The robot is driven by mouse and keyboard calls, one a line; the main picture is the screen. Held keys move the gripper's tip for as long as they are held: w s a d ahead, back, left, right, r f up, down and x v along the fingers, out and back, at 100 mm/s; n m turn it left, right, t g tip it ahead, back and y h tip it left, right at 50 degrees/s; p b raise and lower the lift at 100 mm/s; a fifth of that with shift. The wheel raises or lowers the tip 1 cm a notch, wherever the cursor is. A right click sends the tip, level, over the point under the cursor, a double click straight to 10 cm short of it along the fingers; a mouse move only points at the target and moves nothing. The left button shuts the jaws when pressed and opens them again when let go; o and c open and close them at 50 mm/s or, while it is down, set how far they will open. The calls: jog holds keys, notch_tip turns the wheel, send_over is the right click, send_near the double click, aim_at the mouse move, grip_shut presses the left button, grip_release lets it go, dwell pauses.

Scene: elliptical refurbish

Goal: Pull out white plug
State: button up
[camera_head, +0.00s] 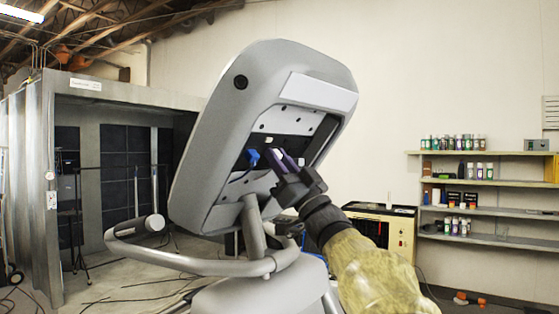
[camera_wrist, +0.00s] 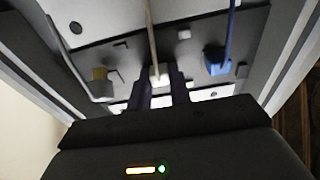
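The white plug (camera_wrist: 158,75) sits in the dark recessed panel on the underside of the grey console head (camera_head: 205,140), with a pale cable running up from it in the wrist view. My gripper (camera_wrist: 160,88) reaches up into this recess, with one dark finger on each side of the white plug. The fingers stand apart, but I cannot tell whether they touch the plug. In the head view my gripper (camera_head: 277,158) is inside the open back of the console, and the white plug cannot be made out there.
A blue plug (camera_wrist: 217,64) with a blue cable sits right of the white plug in the wrist view. A grey-cabled connector (camera_wrist: 100,82) sits to the left. The recess walls surround my gripper. A curved handlebar (camera_head: 190,262) runs below the console. Shelves (camera_head: 485,183) stand far right.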

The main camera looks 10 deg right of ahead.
jog(key=shift+f, duration=0.1)
grip_shut()
jog(key=b+v, duration=0.1)
jog(key=b, duration=0.1)
jog(key=shift+s+d+f+b, duration=0.1)
jog(key=shift+d+f+b, duration=0.05)
jog(key=shift+f+b, duration=0.15)
jog(key=o, duration=0.7)
grip_release()
jog(key=shift+c, duration=0.2)
jog(key=shift+o, duration=1)
jog(key=shift+s+r, duration=0.15)
jog(key=shift+s, duration=0.05)
